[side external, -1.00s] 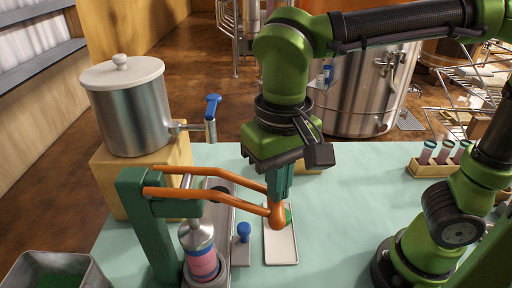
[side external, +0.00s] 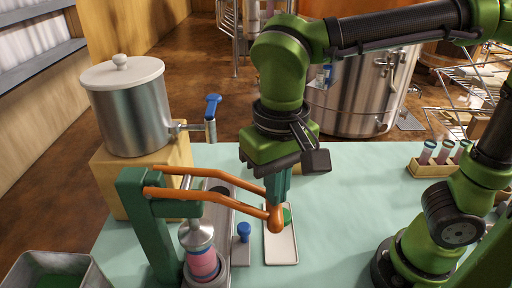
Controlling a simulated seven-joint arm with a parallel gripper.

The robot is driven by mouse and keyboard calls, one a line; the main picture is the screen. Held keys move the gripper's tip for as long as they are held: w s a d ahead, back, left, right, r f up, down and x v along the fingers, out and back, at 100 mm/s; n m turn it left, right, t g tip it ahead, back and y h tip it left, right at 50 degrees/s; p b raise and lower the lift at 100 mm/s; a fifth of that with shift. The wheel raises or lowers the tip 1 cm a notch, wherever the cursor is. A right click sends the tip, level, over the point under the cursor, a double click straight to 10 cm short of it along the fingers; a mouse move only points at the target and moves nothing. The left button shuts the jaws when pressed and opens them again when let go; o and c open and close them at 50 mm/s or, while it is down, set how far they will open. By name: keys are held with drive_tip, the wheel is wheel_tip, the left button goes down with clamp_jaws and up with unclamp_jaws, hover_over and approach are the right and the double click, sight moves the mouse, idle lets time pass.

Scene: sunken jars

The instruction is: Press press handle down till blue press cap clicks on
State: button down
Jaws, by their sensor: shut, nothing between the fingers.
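The press has a dark green frame (side external: 149,230) and a forked orange press handle (side external: 225,203) that reaches right and slopes slightly down to a round knob. Its silver press head (side external: 197,236) sits on or just above a jar with pink contents (side external: 203,265). I cannot clearly make out a blue press cap between the head and the jar. My gripper (side external: 278,200) is shut and empty, pointing down. Its fingertips are at the top of the handle's knob and appear to touch it.
A blue-topped knob (side external: 243,231) stands right of the jar. A pale tray (side external: 281,251) with a green item lies under the handle's end. A steel pot with a blue-handled tap (side external: 130,115) stands behind left. A rack of tubes (side external: 430,167) is far right. The table's middle right is clear.

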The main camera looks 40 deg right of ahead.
wheel_tip(320, 180, up, 11)
idle(1.1)
drive_tip(key=shift+r, duration=0.1)
drive_tip(key=d+f+t+y, duration=0.1)
drive_tip(key=d+f+t, duration=0.2)
drive_tip(key=d+f, duration=0.3)
drive_tip(key=w+d+f+m+t+y, duration=0.1)
drive_tip(key=d+f+t, duration=0.3)
drive_tip(key=d, duration=0.7)
drive_tip(key=shift+w+d+f, duration=0.15)
drive_tip(key=shift+d+f, duration=0.2)
drive_tip(key=shift+f, duration=0.55)
drive_tip(key=c, duration=1.8)
unclamp_jaws()
drive_tip(key=shift+c, duration=0.2)
